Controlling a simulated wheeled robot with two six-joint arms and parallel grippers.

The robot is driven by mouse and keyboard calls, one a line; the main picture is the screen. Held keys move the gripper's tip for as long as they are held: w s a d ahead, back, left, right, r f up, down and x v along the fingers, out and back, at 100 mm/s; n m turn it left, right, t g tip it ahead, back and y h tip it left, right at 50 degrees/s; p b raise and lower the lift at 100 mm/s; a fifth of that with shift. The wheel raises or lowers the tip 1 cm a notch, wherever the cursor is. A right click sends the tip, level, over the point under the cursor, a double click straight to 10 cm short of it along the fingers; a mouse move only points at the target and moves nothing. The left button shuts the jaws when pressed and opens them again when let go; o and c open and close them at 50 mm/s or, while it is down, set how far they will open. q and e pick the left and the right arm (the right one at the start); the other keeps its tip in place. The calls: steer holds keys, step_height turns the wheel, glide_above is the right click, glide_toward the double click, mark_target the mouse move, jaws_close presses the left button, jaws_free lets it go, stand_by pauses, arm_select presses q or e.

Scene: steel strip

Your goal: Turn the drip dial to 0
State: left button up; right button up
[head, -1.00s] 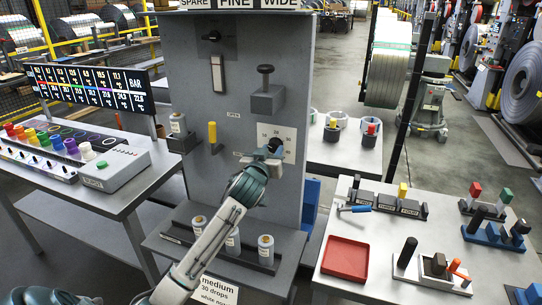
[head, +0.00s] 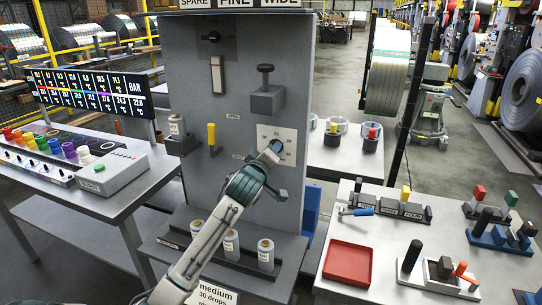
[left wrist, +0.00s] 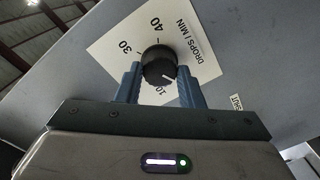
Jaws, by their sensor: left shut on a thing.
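The drip dial is a black round knob (left wrist: 158,62) on a white plate (head: 291,152) marked DROPS / MIN, on the grey upright panel (head: 345,0). My left gripper (left wrist: 157,76) is shut on the knob, one blue finger on each side. In the left wrist view, 10, 30 and 40 can be read; the fingers cover other parts of the scale. A pale mark on the knob points down and right, close to the 10. In the head view, my left gripper (head: 272,152) hides most of the knob. My right gripper is not in view.
The panel also carries a yellow-topped lever (head: 212,134), a dark knob on a grey block (head: 267,98) and white bottles (head: 231,244) on the ledge below. A console (head: 103,172) stands left; a table with a red tray (head: 348,264) stands right.

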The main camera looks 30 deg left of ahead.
arm_select(q)
steer(key=shift+f+n, duration=0.2)
steer(key=shift+n, duration=0.2)
steer(key=o, duration=1)
steer(key=shift+r, duration=0.1)
steer(key=b+v, duration=0.2)
steer(key=v, duration=0.8)
steer(key=shift+s+b, duration=0.35)
steer(key=shift+s, duration=0.05)
